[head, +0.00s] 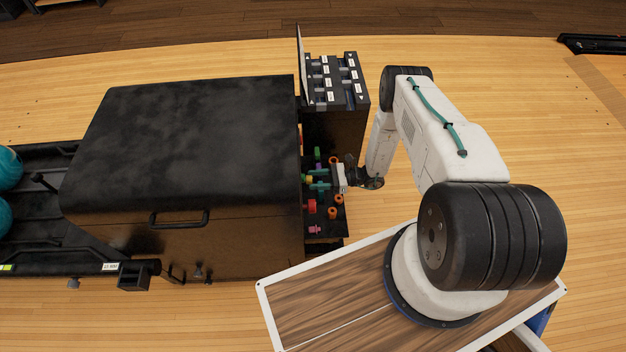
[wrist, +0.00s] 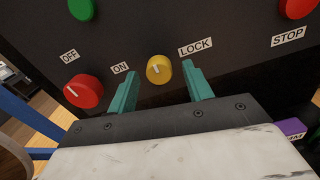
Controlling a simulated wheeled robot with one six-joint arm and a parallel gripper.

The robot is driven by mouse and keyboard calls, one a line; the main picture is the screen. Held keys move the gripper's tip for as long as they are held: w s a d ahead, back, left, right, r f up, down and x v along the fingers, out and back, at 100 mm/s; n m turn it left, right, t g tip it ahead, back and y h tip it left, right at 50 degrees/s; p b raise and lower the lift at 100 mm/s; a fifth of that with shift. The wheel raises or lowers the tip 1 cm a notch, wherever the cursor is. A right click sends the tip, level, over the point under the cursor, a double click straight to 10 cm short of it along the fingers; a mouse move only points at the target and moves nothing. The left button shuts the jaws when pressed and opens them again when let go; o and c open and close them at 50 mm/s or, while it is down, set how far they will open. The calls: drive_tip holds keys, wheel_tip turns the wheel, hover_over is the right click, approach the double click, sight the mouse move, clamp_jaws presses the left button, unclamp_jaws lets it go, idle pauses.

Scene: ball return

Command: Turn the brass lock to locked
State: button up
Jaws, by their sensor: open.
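The brass lock (wrist: 159,69) is a round yellow knob on a black panel. Its pale pointer mark points roughly upward, slightly left, and the LOCK label (wrist: 195,46) is at its upper right. My gripper (wrist: 160,72) is open, with one teal finger on each side of the knob. Gaps show between the knob and both fingers, so I see no contact. In the head view my gripper (head: 318,180) reaches the right side of the black machine, and the knob is hard to make out there.
A red knob (wrist: 84,91) with OFF and ON labels is left of the lock, its mark towards OFF. A green button (wrist: 82,9) and a red one (wrist: 297,7) by the STOP label are higher up. A purple piece (wrist: 291,128) is at lower right. The black hood (head: 190,140) fills the left.

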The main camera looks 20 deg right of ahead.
drive_tip(key=shift+w+a, duration=0.2)
drive_tip(key=shift+a, duration=0.45)
drive_tip(key=c, duration=1)
